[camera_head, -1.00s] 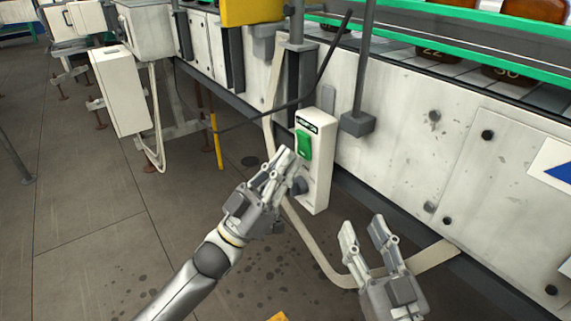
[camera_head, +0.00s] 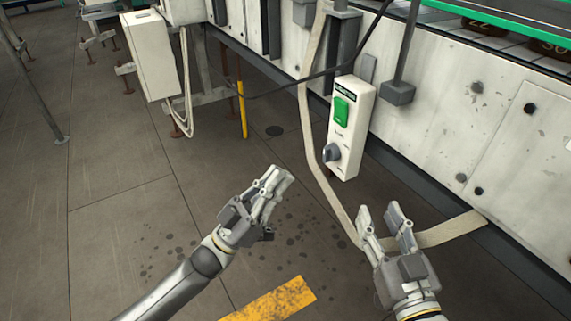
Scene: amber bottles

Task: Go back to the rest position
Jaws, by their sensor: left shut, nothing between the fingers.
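My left gripper (camera_head: 284,176) is shut and empty. It is in the middle of the head view, over the floor, to the left of the white control box and apart from it. My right gripper (camera_head: 377,209) is at the lower right with its two fingers spread apart, open and empty, in front of the beige strap. The white control box (camera_head: 345,150) with a green button (camera_head: 341,111) and a dark grey knob (camera_head: 331,153) is mounted by the conveyor's side. Nothing covers its front.
The conveyor's white side panel (camera_head: 450,120) runs along the right. A beige cable strap (camera_head: 450,232) loops down below the control box. A white cabinet (camera_head: 151,57) hangs at the upper left, near a yellow post (camera_head: 242,110). A yellow floor marking (camera_head: 272,303) shows below. The floor at left is clear.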

